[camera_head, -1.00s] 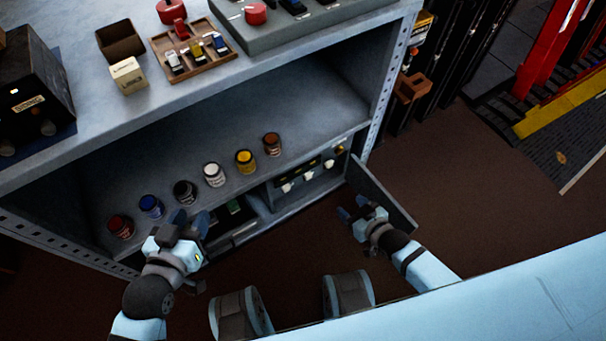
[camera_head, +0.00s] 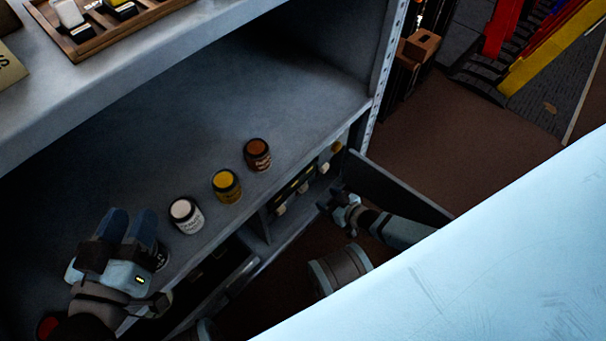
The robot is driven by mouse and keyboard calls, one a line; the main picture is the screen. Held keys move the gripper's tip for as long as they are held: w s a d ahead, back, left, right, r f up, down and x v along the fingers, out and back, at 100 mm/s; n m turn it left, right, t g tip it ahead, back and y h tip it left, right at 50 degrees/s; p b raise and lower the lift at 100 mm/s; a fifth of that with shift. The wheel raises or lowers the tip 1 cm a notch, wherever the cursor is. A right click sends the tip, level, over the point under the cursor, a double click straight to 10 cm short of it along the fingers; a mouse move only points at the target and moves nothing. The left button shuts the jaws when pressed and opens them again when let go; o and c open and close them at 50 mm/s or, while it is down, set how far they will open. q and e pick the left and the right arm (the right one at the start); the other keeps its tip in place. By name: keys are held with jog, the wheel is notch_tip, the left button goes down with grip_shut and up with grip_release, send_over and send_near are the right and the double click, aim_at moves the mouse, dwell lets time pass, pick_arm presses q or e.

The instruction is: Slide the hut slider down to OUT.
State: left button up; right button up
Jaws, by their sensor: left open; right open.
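Below the shelf, a recessed panel (camera_head: 292,190) holds a row of small pale knobs (camera_head: 280,210), partly in shadow. The labels are too small to read, so I cannot tell which knob is the hut slider or where OUT is. An open door (camera_head: 397,188) stands out from the panel's right side. My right gripper (camera_head: 328,198) is open and empty, just in front of the panel's right part and near the door. My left gripper (camera_head: 130,223) is open at the shelf's front edge at left, hiding part of the jar row.
On the shelf stand a white jar (camera_head: 187,217), a yellow jar (camera_head: 227,187) and a brown jar (camera_head: 257,155). An open dark compartment (camera_head: 212,283) lies below the shelf, left of the panel. A wooden tray (camera_head: 100,28) sits on the upper top. Floor at right (camera_head: 480,150) is clear.

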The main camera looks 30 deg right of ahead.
aim_at(306, 188)
jog(key=b+x, duration=0.4)
jog(key=x, duration=0.6)
jog(key=shift+s+f, duration=0.1)
pick_arm(q)
jog(key=shift+w+a+r+m+t+h+b, duration=0.25)
jog(key=shift+w+a+m+t, duration=0.2)
jog(key=shift+w+m, duration=0.35)
jog(key=shift+w+a+r+m+t+h+b, duration=0.1)
jog(key=shift+w+a+m+t+h, duration=0.35)
jog(key=shift+m, duration=0.55)
pick_arm(e)
jog(key=shift+w+a, duration=0.2)
jog(key=shift+w, duration=0.25)
grip_shut()
notch_tip(306, 188, down, 6)
jog(key=shift+r, duration=0.1)
jog(key=shift+f, duration=0.35)
pick_arm(q)
jog(key=shift+f, duration=0.1)
pick_arm(e)
grip_release()
jog(key=shift+f, duration=0.1)
